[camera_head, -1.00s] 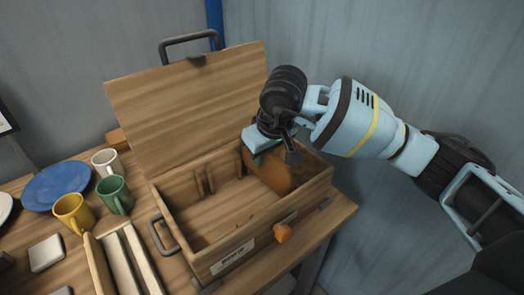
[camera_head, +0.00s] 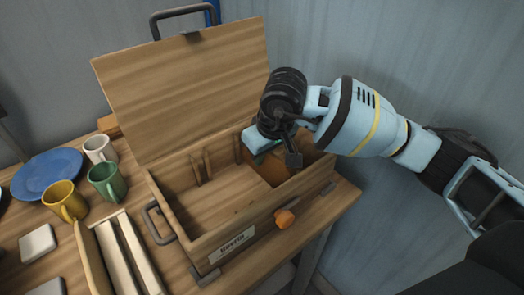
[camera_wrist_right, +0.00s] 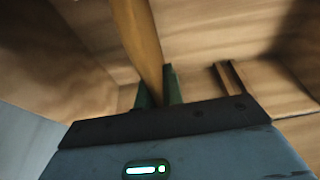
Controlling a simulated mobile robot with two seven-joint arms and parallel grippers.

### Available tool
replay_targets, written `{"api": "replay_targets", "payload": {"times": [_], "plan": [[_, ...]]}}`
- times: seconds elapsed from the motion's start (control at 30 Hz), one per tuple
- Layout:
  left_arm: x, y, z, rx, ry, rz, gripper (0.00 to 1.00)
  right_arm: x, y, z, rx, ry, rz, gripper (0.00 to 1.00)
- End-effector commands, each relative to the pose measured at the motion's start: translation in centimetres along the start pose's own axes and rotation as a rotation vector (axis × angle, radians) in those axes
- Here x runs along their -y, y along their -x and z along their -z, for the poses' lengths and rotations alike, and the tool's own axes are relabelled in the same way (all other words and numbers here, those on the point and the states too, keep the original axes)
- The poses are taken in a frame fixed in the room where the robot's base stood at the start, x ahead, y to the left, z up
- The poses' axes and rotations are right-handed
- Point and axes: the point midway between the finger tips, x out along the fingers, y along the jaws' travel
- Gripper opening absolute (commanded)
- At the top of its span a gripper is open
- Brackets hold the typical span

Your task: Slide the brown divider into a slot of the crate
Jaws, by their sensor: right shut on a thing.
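The wooden crate (camera_head: 202,252) stands open on the table in the head view, its lid (camera_head: 185,90) raised at the back. Pairs of thin slot rails (camera_head: 208,165) show on its inner back wall, and one pair (camera_wrist_right: 231,78) shows in the right wrist view. My right gripper (camera_head: 266,150) reaches into the crate's right part. Its green fingers (camera_wrist_right: 158,90) are shut on the brown divider (camera_wrist_right: 138,35). The divider (camera_head: 265,172) is upright, crosswise in the crate, mostly below the rim. I cannot tell whether its edges sit in a slot. My left gripper is not in view.
Left of the crate are a blue plate (camera_head: 47,172), white (camera_head: 98,148), green (camera_head: 106,182) and yellow (camera_head: 64,201) mugs, and a light rack (camera_head: 120,258). An orange knob (camera_head: 285,218) sticks out at the crate's front. The crate's left and middle are empty.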

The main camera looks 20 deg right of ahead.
Motion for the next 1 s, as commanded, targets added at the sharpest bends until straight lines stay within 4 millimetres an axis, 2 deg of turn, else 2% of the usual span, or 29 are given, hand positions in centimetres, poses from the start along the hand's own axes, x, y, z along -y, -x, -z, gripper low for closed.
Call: {"api": "replay_targets", "payload": {"times": [0.47,0.5,0.67,1.0], "plan": [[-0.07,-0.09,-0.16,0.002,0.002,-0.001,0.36,0.01,-0.28,-0.07,-0.002,0.0,0.0,0.0],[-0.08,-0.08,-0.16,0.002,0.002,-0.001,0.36,0.01,-0.28,-0.07,-0.002,0.0,0.0,0.11],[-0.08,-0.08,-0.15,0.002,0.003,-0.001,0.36,0.01,-0.29,-0.08,-0.001,0.001,0.0,0.32],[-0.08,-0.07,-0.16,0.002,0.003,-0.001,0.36,0.02,-0.34,-0.12,0.0,0.001,0.0,0.34]]}}
